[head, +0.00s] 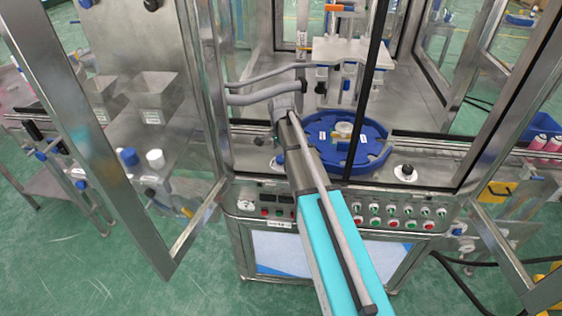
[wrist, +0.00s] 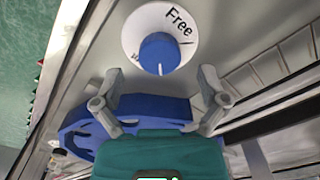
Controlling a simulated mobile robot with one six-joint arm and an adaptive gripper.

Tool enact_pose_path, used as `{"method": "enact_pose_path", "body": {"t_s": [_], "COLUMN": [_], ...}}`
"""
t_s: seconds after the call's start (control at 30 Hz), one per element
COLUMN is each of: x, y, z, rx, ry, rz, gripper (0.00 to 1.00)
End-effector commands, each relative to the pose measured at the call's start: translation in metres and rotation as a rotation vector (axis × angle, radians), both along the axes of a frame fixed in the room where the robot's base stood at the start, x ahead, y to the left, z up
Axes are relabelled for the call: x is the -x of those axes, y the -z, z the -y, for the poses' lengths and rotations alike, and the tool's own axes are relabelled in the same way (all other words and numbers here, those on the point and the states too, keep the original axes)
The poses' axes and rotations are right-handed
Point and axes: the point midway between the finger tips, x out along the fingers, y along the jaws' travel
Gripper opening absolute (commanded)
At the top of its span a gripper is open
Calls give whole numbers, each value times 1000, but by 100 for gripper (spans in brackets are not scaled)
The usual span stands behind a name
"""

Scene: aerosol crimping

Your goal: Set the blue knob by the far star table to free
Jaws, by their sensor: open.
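In the wrist view, the blue knob (wrist: 159,54) sits in the middle of a round white dial. The word "Free" is printed at the dial's upper right; another label at its lower left is partly hidden. A pale mark shows on the knob's lower edge, away from "Free". My gripper (wrist: 159,83) is open, its two fingers apart on either side below the knob, not closed on it. The blue star table (head: 368,156) is in the head view, right of my arm; its blue rim (wrist: 75,135) also shows behind my gripper. My fingers are hidden in the head view.
Metal frame posts and an open glass door (head: 105,130) stand left of my arm. A black knob on a white dial (head: 405,172) lies right of the star table. A button panel (head: 390,216) is at the front. Pink cans (head: 545,145) stand at far right.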

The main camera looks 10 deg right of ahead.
Motion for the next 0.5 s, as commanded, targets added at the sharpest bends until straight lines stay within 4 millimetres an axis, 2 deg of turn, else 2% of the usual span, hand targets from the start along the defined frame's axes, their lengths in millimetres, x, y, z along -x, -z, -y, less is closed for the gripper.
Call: {"method": "enact_pose_path", "body": {"t_s": [0.03, 0.2, 0.5], "x": [0, 0, 0], "y": [8, 18, 24], "z": [0, 0, 0], "rx": [0, 0, 0], "ry": [0, 0, 0], "rz": [0, 0, 0], "gripper": [93, 93, 93]}}
